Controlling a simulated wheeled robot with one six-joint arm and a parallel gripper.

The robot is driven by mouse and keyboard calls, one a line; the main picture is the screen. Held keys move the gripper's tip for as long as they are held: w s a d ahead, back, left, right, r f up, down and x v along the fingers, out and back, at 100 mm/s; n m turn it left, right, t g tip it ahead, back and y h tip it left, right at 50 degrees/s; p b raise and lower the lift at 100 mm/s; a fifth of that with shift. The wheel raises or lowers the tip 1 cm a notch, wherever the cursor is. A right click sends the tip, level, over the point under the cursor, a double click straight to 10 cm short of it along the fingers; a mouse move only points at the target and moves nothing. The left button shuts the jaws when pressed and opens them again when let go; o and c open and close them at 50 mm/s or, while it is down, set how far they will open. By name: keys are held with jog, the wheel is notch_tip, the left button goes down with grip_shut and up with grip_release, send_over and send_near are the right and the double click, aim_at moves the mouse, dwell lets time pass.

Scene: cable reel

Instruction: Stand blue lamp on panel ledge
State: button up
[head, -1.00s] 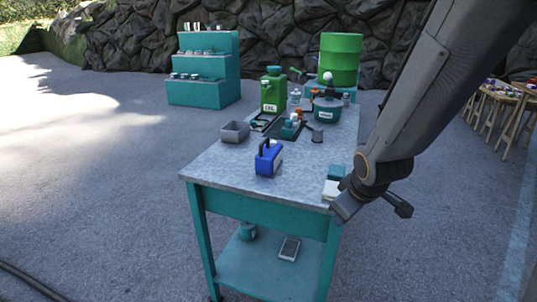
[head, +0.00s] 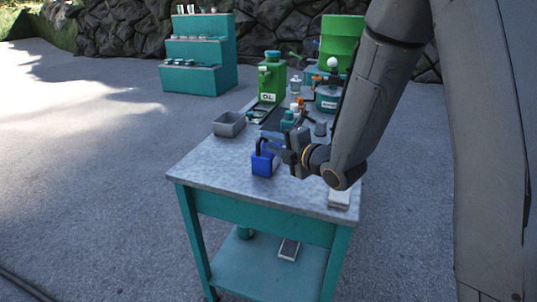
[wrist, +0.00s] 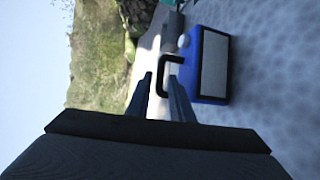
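The blue lamp (head: 264,163) stands upright on the metal-topped table, near its front edge. It is a blue box with a black handle; the wrist view shows its pale front panel (wrist: 215,64) with a dark frame. My gripper (head: 279,150) is close to the lamp's right side at handle height. In the wrist view its two fingers (wrist: 158,85) are apart, with the black handle (wrist: 163,76) at or between their tips. I see no grip on it. I cannot tell which surface is the panel ledge.
A grey bin (head: 229,124), a green can (head: 271,80) and several small items stand farther back on the table (head: 206,168). A white block (head: 339,198) lies at the right front corner. A teal stepped stand (head: 203,55) is behind left. The table's left front is clear.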

jog(key=p+x, duration=0.2)
jog(key=x, duration=0.6)
jog(key=shift+s, duration=0.2)
jog(key=shift+a, duration=0.15)
jog(key=shift+c, duration=0.4)
grip_shut()
dwell(0.7)
